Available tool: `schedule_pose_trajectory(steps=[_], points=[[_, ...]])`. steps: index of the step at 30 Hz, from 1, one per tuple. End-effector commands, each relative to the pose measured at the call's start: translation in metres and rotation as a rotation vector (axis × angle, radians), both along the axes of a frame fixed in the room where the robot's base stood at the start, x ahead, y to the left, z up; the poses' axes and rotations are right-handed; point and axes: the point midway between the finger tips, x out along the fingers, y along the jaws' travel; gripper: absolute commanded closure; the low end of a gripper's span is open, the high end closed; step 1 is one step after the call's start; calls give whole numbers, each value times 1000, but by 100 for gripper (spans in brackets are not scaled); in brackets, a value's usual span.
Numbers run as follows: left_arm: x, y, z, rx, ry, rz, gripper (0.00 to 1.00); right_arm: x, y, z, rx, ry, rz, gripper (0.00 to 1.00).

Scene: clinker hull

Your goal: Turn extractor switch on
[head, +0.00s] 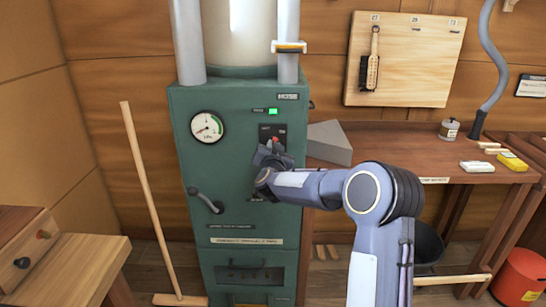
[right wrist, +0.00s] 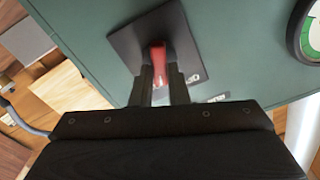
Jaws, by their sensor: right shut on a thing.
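The extractor cabinet (head: 240,170) is a tall green box with a dial gauge, a crank handle and labels. Its switch is a red lever (right wrist: 158,58) on a dark square plate (right wrist: 128,42); in the head view the plate (head: 265,131) sits at the upper right of the cabinet front. A green lamp (head: 273,111) glows above the plate. My right gripper (head: 271,149) is at the switch, and in the right wrist view its two dark fingers (right wrist: 160,82) are shut on the red lever. The fingers hide part of the lever. My left gripper is not in view.
A broom (head: 144,190) leans at the left of the cabinet, beside a wooden drawer bench (head: 70,262). A grey wedge-shaped block (head: 329,143) lies on the workbench at the right. A pegboard with a brush (head: 370,70) hangs above it.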

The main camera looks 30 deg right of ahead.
Motion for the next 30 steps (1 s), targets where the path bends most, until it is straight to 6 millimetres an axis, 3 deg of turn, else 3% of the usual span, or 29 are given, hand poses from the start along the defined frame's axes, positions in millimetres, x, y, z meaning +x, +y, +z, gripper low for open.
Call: schedule_pose_trajectory(steps=[9,29,30], points=[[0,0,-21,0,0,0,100,-1,-1,-3,150,-92,0,100],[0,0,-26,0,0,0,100,-1,-1,-1,205,-124,0,100],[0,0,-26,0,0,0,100,-1,-1,-1,205,-124,0,84]])
